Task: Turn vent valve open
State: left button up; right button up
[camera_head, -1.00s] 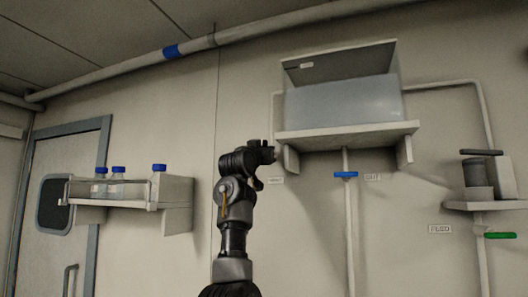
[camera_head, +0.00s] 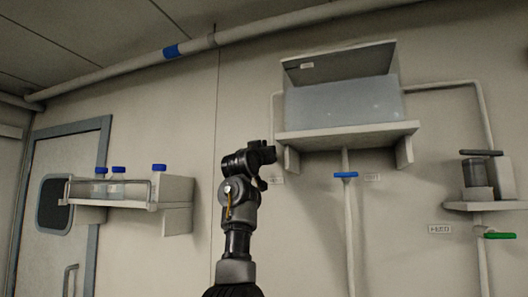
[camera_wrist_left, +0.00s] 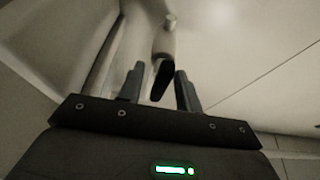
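My left gripper (camera_head: 267,154) is raised at the wall, just left of the tank shelf's lower left corner. In the left wrist view, the two fingers of the gripper (camera_wrist_left: 157,78) are apart. A dark, narrow handle (camera_wrist_left: 162,80), apparently the vent valve's, lies between them, with a slim gap on its left and almost none on its right. The handle sits at the end of a light pipe stub (camera_wrist_left: 165,43). In the head view the gripper hides this handle. A small label (camera_head: 278,180) is beside the gripper; its text is unclear. My right gripper is not in view.
A tank (camera_head: 342,104) stands on a wall shelf (camera_head: 345,135). Below it is a blue valve handle (camera_head: 345,174) on a vertical pipe. A green handle (camera_head: 500,236) is at far right. Blue-capped bottles (camera_head: 117,184) stand on a rack at left. The wall between is bare.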

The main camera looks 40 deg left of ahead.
pick_arm(q)
jog(key=shift+s+f, duration=0.1)
jog(key=shift+s, duration=0.05)
jog(key=b+v, duration=0.7)
jog(key=v, duration=0.3)
jog(key=shift+s, duration=0.2)
jog(key=shift+f, duration=0.1)
